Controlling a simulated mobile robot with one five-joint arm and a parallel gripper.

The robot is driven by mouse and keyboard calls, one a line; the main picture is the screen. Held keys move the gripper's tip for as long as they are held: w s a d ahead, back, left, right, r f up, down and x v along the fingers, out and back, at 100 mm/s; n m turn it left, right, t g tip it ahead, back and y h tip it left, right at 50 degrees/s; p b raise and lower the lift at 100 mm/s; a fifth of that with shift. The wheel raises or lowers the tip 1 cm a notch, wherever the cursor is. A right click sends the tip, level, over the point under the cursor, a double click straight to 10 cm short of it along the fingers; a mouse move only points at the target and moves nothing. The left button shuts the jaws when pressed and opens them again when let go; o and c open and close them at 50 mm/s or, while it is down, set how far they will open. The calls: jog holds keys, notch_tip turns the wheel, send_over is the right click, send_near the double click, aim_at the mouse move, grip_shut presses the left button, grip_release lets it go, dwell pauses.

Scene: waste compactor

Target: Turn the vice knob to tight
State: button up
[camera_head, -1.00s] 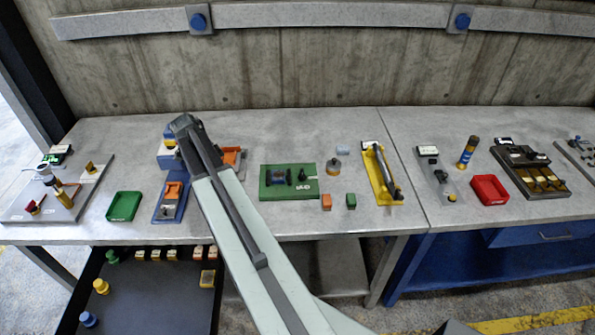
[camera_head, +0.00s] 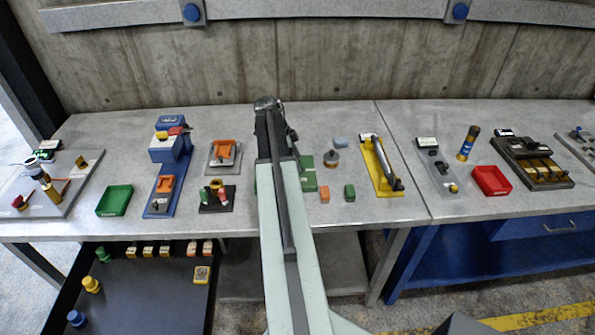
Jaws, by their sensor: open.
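No knob can be told for certain as the vice knob. A blue fixture (camera_head: 167,149) with a blue base stands at the left-centre of the bench, with an orange block (camera_head: 165,184) at its front. To its right, a grey plate (camera_head: 213,169) bears another orange block (camera_head: 226,152). In front of that plate is a dark plate (camera_head: 211,206) with small red and green parts. My arm reaches over the bench to the right of these fixtures. Its dark far end shows, but my gripper's fingers are hidden behind the arm.
A green tray (camera_head: 115,201) lies left of the blue fixture. A yellow-based tool (camera_head: 383,182) and a red tray (camera_head: 491,181) stand to the right. An open drawer (camera_head: 150,290) juts out at front left.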

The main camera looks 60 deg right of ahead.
jog(key=shift+b+x, duration=0.3)
jog(key=shift+x, duration=0.7)
jog(key=shift+r, duration=0.1)
